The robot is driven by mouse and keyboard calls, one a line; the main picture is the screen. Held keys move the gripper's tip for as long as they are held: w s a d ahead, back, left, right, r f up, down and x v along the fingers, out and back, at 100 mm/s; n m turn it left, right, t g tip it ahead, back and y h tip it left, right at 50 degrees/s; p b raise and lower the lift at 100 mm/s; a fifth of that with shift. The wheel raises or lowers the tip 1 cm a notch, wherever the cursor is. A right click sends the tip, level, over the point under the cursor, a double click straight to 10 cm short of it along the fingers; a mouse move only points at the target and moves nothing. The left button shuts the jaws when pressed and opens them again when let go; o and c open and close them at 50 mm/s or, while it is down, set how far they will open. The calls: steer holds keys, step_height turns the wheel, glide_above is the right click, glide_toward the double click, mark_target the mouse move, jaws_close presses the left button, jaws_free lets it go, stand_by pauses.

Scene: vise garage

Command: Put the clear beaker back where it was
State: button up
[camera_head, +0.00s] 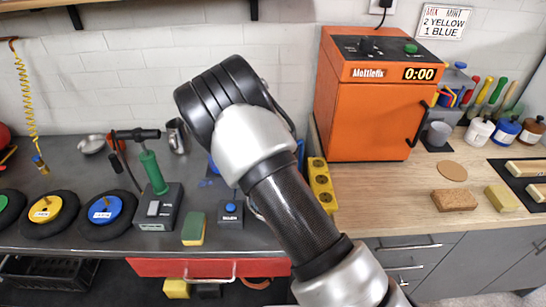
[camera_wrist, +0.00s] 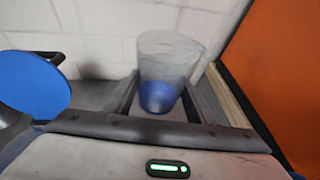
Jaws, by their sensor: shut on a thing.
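The clear beaker (camera_wrist: 167,52) shows in the wrist view, upright, with blue in its lower part. I cannot tell whether the blue is inside it or seen through it. My gripper (camera_wrist: 164,97) is shut on the beaker, with one dark finger on each side of it. The beaker is in front of the pale tiled wall, just left of the orange oven (camera_wrist: 289,80). In the head view my arm hides the gripper and the beaker. I cannot tell whether the beaker's base touches a surface.
The orange oven (camera_head: 368,110) stands on the wooden counter (camera_head: 380,195). A small grey cup (camera_head: 438,134) stands right of the oven. A metal mug (camera_head: 177,136) and a green-handled press (camera_head: 153,172) are on the grey bench.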

steer(key=shift+w+d+f, duration=0.1)
steer(key=shift+w+f, duration=0.05)
steer(key=shift+f, duration=0.3)
step_height(320, 180, down, 10)
steer(key=shift+r+b, duration=0.15)
steer(key=shift+b, duration=0.4)
steer(key=o, duration=1.2)
steer(key=p+v, duration=0.1)
steer(key=v, duration=1.1)
steer(key=shift+d, duration=0.1)
